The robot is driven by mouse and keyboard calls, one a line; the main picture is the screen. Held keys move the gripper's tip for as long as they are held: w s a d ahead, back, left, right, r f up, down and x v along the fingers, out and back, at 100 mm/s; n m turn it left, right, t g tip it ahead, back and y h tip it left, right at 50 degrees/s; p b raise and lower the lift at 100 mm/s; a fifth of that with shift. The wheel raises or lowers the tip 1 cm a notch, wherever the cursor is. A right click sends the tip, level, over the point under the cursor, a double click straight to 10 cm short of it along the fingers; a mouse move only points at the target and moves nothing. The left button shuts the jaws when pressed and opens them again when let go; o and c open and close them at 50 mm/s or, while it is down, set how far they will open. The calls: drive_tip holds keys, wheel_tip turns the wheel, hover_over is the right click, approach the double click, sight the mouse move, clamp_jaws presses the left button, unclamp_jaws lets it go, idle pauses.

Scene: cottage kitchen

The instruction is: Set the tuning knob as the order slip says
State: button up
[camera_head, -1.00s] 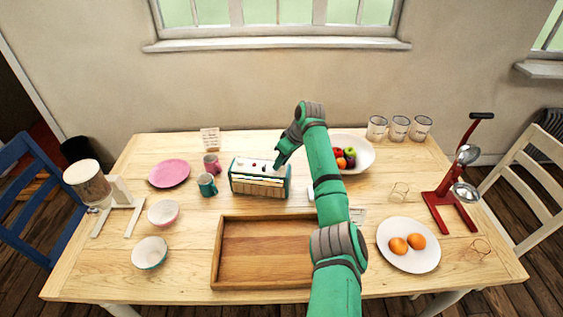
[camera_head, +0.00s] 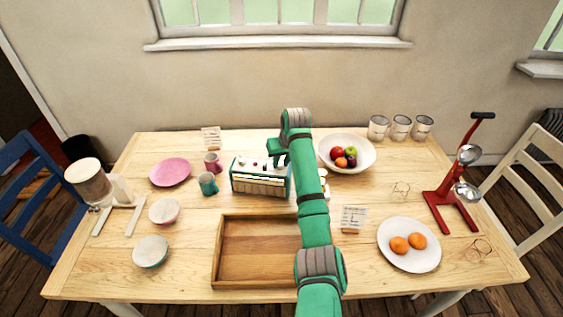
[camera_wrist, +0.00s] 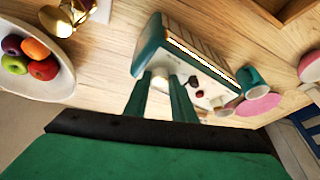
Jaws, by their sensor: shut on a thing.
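The radio (camera_head: 260,186), teal with a pale top panel and small knobs, stands at the middle back of the table. In the wrist view the radio (camera_wrist: 150,48) lies just ahead of the fingers. My gripper (camera_head: 276,164) points down at the right end of its top panel. In the wrist view my gripper (camera_wrist: 162,90) is shut on a pale knob (camera_wrist: 160,82), apparently the tuning knob, mostly hidden between the fingers. A written card (camera_head: 353,217) stands right of my arm and another card (camera_head: 210,138) at the back left; neither is legible.
A wooden tray (camera_head: 216,255) lies in front of the radio. Two mugs (camera_head: 207,184) stand close to its left. A fruit bowl (camera_head: 326,162) is behind my arm to the right. A red stand (camera_head: 441,205) is far right.

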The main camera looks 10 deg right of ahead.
idle(0.4)
drive_tip(key=o, duration=1.1)
drive_tip(key=shift+c, duration=0.2)
drive_tip(key=shift+r, duration=0.1)
drive_tip(key=a+v, duration=0.1)
drive_tip(key=v, duration=0.9)
drive_tip(key=shift+s+d+r, duration=0.2)
drive_tip(key=shift+d+r, duration=0.1)
drive_tip(key=shift+d, duration=0.1)
